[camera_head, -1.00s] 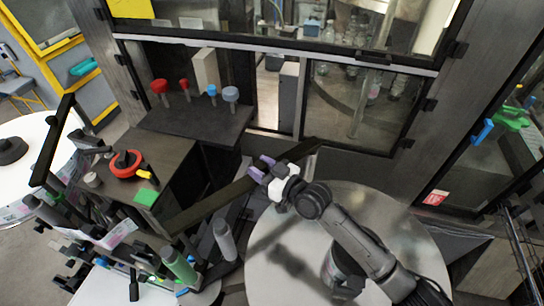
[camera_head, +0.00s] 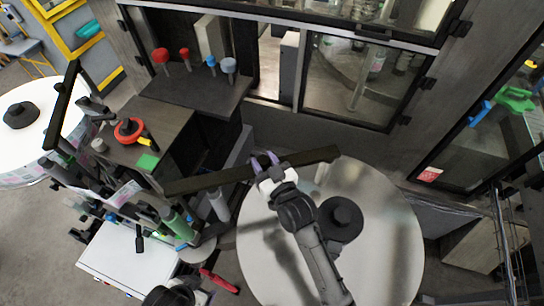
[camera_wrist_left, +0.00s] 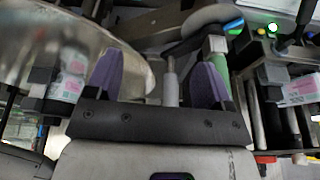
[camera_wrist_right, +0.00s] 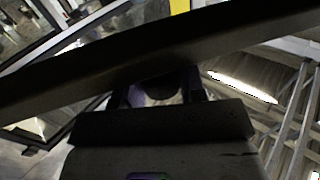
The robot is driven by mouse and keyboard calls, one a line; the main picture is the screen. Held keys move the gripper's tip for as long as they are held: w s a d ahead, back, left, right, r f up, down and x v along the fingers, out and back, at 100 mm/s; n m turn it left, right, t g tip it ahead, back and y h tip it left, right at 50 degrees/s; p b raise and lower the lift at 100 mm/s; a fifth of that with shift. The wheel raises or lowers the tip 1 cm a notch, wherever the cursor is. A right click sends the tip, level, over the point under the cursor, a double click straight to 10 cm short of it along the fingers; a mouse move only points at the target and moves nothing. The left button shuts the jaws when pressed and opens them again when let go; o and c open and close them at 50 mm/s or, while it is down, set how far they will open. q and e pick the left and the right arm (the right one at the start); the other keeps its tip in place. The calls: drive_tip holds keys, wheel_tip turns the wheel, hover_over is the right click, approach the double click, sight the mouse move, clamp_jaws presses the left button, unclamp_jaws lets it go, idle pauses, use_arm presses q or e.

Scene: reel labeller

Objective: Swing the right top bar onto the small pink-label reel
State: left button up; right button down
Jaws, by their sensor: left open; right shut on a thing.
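The right top bar (camera_head: 225,175) is a long dark beam slanting across the middle of the head view. Its right end lies over the back edge of a round grey metal disc (camera_head: 390,255). My right gripper (camera_head: 268,163) is shut on the bar, right of its middle. The bar also crosses the right wrist view (camera_wrist_right: 150,55), in front of the fingers. My left gripper (camera_wrist_left: 156,78) is open and empty, with purple fingers apart. Pink labels (camera_wrist_left: 75,67) show on a strip beside it. I cannot tell for certain which reel is the small pink-label one.
A dark hub (camera_head: 341,216) stands on the metal disc, close to my right arm. A second dark bar (camera_head: 64,105) stands over the white disc (camera_head: 50,122) at left. Rollers, including a green one (camera_head: 176,222), crowd the labeller below the bar.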

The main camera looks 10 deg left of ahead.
idle(0.3)
drive_tip(key=c, duration=1.1)
unclamp_jaws()
drive_tip(key=o, duration=0.4)
drive_tip(key=shift+s, duration=0.1)
drive_tip(key=shift+s+d+f, duration=0.1)
drive_tip(key=shift+s+d, duration=0.1)
drive_tip(key=shift+d, duration=0.1)
drive_tip(key=b+v, duration=0.4)
drive_tip(key=v, duration=0.9)
